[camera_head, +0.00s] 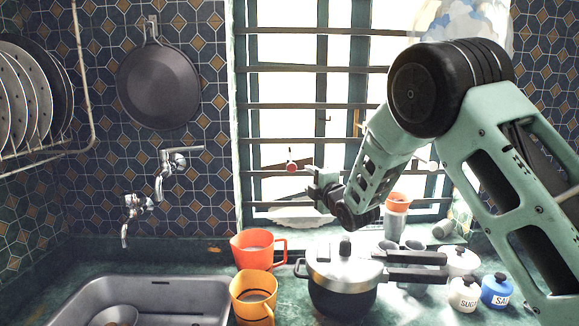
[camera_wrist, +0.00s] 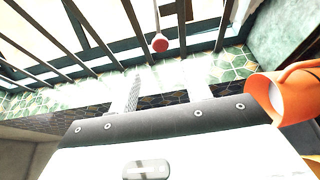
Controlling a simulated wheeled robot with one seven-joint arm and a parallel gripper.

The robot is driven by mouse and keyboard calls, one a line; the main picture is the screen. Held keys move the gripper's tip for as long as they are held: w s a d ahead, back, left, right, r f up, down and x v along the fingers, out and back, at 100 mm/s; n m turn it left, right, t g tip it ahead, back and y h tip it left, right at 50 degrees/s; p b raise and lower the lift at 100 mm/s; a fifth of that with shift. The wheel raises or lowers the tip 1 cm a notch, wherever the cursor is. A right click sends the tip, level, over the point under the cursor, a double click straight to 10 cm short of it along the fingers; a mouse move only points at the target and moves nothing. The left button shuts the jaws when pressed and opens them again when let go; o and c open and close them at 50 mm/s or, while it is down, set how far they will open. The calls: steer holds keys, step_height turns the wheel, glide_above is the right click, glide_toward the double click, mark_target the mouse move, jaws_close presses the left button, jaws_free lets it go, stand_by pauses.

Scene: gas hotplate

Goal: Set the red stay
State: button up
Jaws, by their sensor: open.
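The red stay shows in the head view as a small red knob (camera_head: 292,162) on a thin rod in front of the barred window. In the wrist view its round red end (camera_wrist: 160,43) hangs on a pale rod, beyond my fingertips and roughly between them. My gripper (camera_head: 309,182) is open and empty, just right of and slightly below the red knob in the head view. Its two fingers also show in the wrist view (camera_wrist: 165,84). I see a gap between the fingers and the knob, and no contact. The rod's far end is unclear against the bright window.
Dark horizontal window bars (camera_head: 310,105) lie behind the knob. An orange cup (camera_wrist: 290,95) stands close at right in the wrist view. Below my arm are a pressure cooker (camera_head: 343,280), an orange mug (camera_head: 256,248) and a yellow mug (camera_head: 253,296). The sink (camera_head: 150,290) is at left.

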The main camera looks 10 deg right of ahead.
mark_target(293, 168)
steer(key=p+x, duration=0.5)
steer(key=x, duration=1)
steer(key=shift+w, duration=0.1)
